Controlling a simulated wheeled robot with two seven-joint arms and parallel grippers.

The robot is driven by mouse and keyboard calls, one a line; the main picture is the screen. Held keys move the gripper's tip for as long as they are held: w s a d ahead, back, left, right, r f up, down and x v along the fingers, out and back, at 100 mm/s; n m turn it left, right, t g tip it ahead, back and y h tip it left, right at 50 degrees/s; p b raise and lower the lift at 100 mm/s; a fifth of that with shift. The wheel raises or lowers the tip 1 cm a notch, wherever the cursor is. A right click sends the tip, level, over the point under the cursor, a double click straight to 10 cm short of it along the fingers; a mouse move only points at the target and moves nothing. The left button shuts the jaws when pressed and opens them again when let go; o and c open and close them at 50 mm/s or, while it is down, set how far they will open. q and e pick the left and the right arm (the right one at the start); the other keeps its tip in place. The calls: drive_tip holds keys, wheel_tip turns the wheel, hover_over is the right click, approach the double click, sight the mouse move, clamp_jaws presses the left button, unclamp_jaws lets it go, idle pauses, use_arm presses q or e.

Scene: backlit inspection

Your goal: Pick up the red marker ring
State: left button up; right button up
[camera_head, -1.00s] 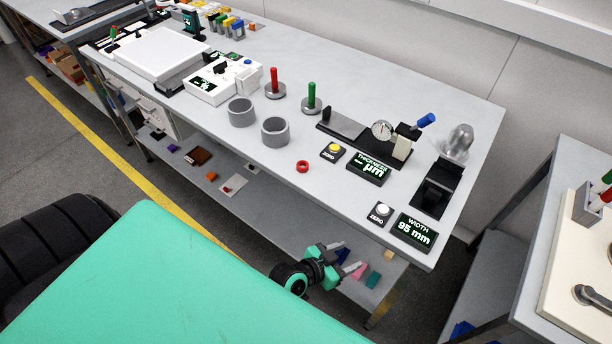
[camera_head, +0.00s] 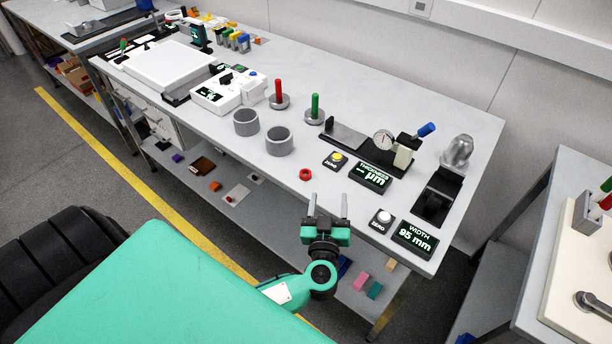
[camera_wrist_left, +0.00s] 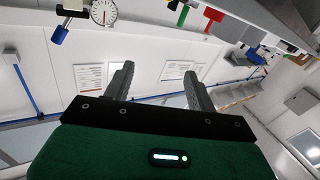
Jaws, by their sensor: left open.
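The red marker ring (camera_head: 305,174) lies flat on the grey bench top, near its front edge, left of the yellow zero button. My left gripper (camera_head: 328,204) is in front of the bench edge, just below the ring in the head view. Its two grey fingers point up toward the bench and stand apart with nothing between them. In the left wrist view the open fingers (camera_wrist_left: 157,82) show against the far wall and room; the ring does not show there. My right gripper is not in view.
Two grey cylinders (camera_head: 279,141) stand left of the ring. Behind are red and green posts (camera_head: 315,106) and a dial gauge (camera_head: 384,140). Right are the thickness display (camera_head: 370,178) and width display (camera_head: 414,238). A lower shelf (camera_head: 262,215) holds small blocks. Bench top around the ring is clear.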

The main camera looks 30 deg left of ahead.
use_arm(q)
wheel_tip(320, 180, down, 4)
drive_tip(key=s+a+n+g+y, duration=0.1)
drive_tip(key=s+a+g+y, duration=0.1)
drive_tip(key=a+g, duration=0.15)
drive_tip(key=p, duration=0.1)
approach(306, 177)
drive_tip(key=shift+g, duration=0.45)
drive_tip(key=x, duration=0.4)
drive_tip(key=shift+w+d+r, duration=0.15)
drive_tip(key=shift+w+r, duration=0.1)
drive_tip(key=shift+r, duration=0.05)
drive_tip(key=p+x, duration=0.1)
drive_tip(key=x, duration=0.4)
drive_tip(key=c, duration=1.1)
